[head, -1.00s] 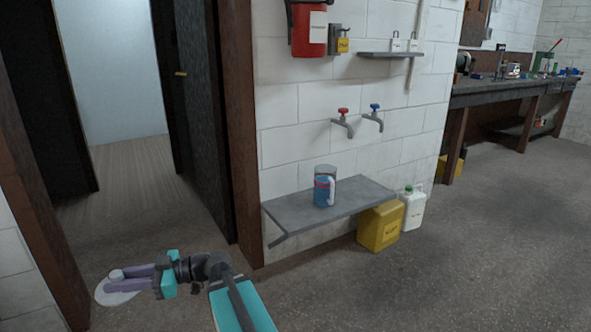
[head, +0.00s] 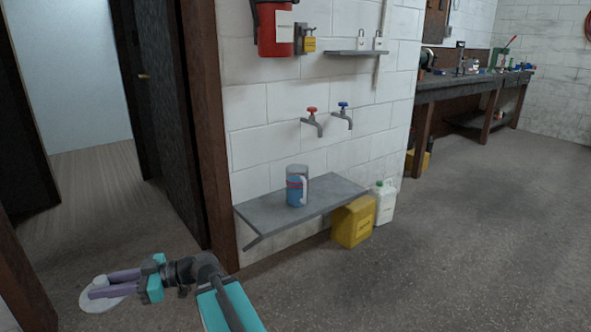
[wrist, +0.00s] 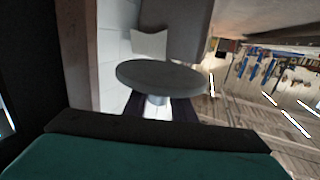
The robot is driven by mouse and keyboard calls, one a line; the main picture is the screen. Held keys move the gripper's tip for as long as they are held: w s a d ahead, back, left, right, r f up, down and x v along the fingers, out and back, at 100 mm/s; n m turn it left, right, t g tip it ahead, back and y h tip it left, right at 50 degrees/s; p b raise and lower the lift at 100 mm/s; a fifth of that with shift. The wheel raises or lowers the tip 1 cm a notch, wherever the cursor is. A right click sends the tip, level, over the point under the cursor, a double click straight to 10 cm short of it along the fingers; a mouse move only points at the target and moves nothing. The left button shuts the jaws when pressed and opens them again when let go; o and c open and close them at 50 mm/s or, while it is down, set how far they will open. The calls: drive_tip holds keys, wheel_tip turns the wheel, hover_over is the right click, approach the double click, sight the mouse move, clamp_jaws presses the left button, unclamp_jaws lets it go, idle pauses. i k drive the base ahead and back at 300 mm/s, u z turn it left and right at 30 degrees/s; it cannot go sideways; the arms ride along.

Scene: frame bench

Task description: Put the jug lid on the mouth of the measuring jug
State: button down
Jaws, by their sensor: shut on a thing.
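My gripper (head: 108,286) is at the lower left of the head view, shut on the knob of the jug lid (head: 92,302). The lid is a pale round disc, held in the air over the floor. In the wrist view the lid (wrist: 163,76) shows as a grey disc beyond the fingers. The measuring jug (head: 296,187) stands upright on the grey wall shelf, clear with blue and red markings and a white handle at its right. My gripper and the lid are well to the left of the jug and nearer to me, apart from it.
The shelf (head: 265,214) is otherwise bare. Red and blue taps (head: 312,122) jut from the wall above it. A yellow canister (head: 353,222) and a white canister (head: 384,203) stand on the floor beside it. A dark door frame (head: 205,140) is at the left. The floor in front is clear.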

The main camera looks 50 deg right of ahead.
sight(297, 168)
drive_tip(key=u, duration=0.05)
drive_tip(key=i, duration=1)
drive_tip(key=z, duration=0.05)
